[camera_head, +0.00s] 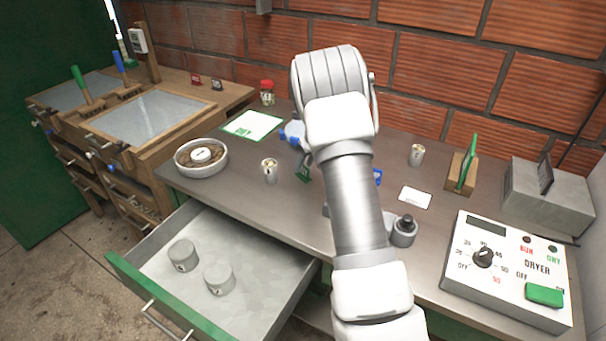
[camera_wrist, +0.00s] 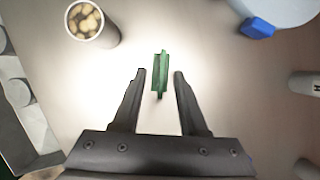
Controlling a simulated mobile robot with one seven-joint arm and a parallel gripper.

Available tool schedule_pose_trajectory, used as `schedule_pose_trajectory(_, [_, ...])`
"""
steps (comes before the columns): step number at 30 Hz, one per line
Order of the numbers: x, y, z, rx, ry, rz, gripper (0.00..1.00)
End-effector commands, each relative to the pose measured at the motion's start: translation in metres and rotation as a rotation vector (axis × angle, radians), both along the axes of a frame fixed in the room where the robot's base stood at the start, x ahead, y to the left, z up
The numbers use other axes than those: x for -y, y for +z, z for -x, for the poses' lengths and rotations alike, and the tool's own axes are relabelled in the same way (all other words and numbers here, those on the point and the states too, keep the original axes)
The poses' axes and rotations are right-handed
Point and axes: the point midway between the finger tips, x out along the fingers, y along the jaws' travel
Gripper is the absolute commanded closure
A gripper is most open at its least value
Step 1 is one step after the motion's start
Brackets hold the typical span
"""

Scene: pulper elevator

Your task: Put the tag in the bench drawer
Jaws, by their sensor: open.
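A small green piece that looks like the tag (camera_head: 304,174) stands on the grey bench top, partly behind my arm in the head view. In the wrist view the tag (camera_wrist: 159,78) appears between the fingertips of my gripper (camera_wrist: 159,73). My gripper is open, with a gap on both sides of the tag. The fingers are mostly hidden behind my arm in the head view. The bench drawer (camera_head: 230,232) is pulled out at the front left of the bench. Two grey cylinders (camera_head: 183,254) stand inside it, with bare floor around them.
A cup of beans (camera_head: 269,170) stands left of the tag; it also shows in the wrist view (camera_wrist: 85,20). A white bowl (camera_head: 201,157) is near the bench's left end. A dryer box (camera_head: 510,268), a wooden holder (camera_head: 458,178) and a small cup (camera_head: 416,154) are to the right.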

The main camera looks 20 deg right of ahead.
Motion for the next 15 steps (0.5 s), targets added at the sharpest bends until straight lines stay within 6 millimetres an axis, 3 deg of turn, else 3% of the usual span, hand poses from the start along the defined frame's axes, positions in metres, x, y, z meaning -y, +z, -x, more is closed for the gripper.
schedule_pose_trajectory(6, [-0.001, -0.025, -0.010, 0.000, 0.000, -0.001, 0.57])
schedule_pose_trajectory(14, [-0.001, -0.026, -0.011, 0.001, 0.000, 0.000, 0.57])
schedule_pose_trajectory(15, [-0.001, -0.026, -0.011, 0.001, 0.000, 0.000, 0.65])
